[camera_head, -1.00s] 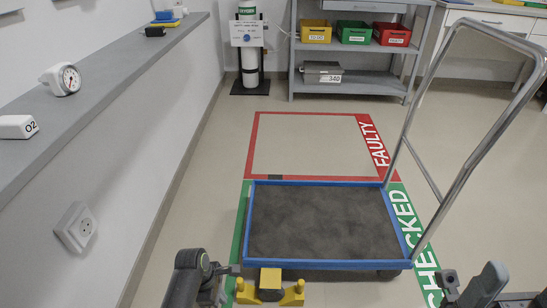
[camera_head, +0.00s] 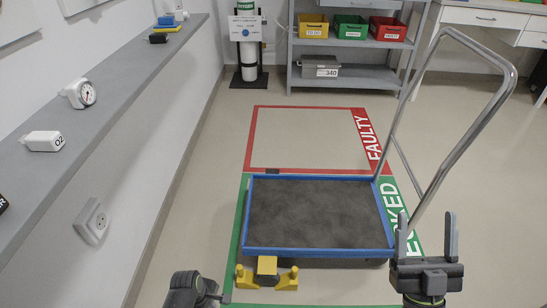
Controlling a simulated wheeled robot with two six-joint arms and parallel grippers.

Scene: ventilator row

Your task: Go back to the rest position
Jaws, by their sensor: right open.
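My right gripper (camera_head: 427,218) is at the lower right, pointing up in the picture. Its two dark fingers stand wide apart with nothing between them. It shows in front of the green strip and near the cart's right corner. My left gripper (camera_head: 217,297) shows only as a small dark part at the bottom edge, beside my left arm. Its fingers cannot be made out, so I cannot tell whether it is open or shut.
A blue-rimmed cart (camera_head: 320,251) with a tall metal handle (camera_head: 453,152) stands on the green floor zone. The red FAULTY zone (camera_head: 310,108) is empty. A grey wall ledge (camera_head: 93,128) runs along the left.

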